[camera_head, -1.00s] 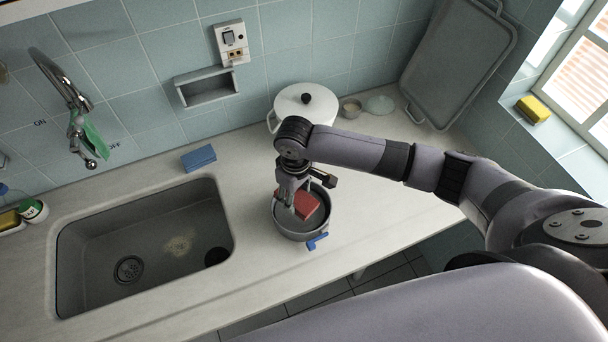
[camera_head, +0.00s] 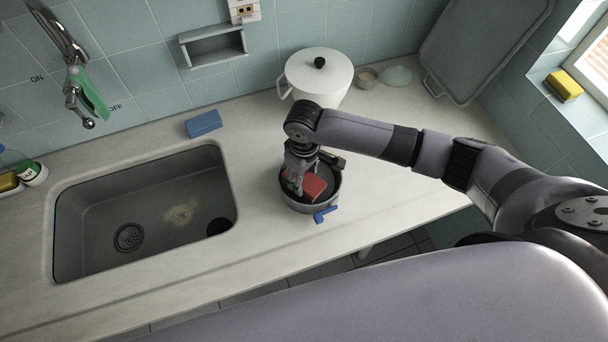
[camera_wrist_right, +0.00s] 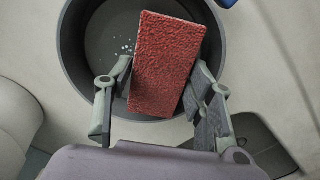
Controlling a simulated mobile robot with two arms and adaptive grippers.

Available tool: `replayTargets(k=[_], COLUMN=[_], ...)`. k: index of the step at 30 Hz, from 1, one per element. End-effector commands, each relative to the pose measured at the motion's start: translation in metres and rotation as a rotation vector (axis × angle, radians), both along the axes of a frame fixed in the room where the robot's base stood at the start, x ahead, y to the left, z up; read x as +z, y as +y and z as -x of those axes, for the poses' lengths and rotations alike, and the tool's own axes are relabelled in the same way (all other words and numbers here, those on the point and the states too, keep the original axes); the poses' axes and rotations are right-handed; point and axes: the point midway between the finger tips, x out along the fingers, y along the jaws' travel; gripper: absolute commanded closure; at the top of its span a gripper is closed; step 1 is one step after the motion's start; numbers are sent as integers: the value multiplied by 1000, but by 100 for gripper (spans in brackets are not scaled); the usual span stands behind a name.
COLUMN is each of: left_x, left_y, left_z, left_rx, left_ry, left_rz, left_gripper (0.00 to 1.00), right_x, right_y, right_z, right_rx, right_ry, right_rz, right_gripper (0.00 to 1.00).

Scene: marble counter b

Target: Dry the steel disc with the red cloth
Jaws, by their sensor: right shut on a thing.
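A red, rough-textured block-like cloth (camera_wrist_right: 167,62) is held between the fingers of my right gripper (camera_wrist_right: 165,88). In the head view, the red cloth (camera_head: 314,186) and my right gripper (camera_head: 298,182) are inside the rim of a round dark grey pan (camera_head: 334,198) with a blue handle. I see no separate steel disc; the round grey floor of the pan (camera_wrist_right: 105,45) shows in the wrist view, with small white droplets left of the cloth. The cloth hides part of that floor, and I cannot tell whether it touches it. My left gripper is not in view.
A sink (camera_head: 90,215) lies left of the pan. A blue sponge (camera_head: 203,123) lies behind the sink's right side. A grey tray (camera_head: 480,50) leans on the wall.

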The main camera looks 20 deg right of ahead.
Motion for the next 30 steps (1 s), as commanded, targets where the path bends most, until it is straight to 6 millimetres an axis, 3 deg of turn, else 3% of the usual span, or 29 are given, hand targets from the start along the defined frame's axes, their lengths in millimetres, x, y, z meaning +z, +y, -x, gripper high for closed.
replayTargets(k=[30], left_x=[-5], left_y=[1], left_z=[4], left_rx=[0], left_ry=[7], left_rz=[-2], left_gripper=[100], right_x=[-9], right_y=[0], right_z=[0], right_rx=[-1], right_ry=[1], right_rz=[0], right_gripper=[73])
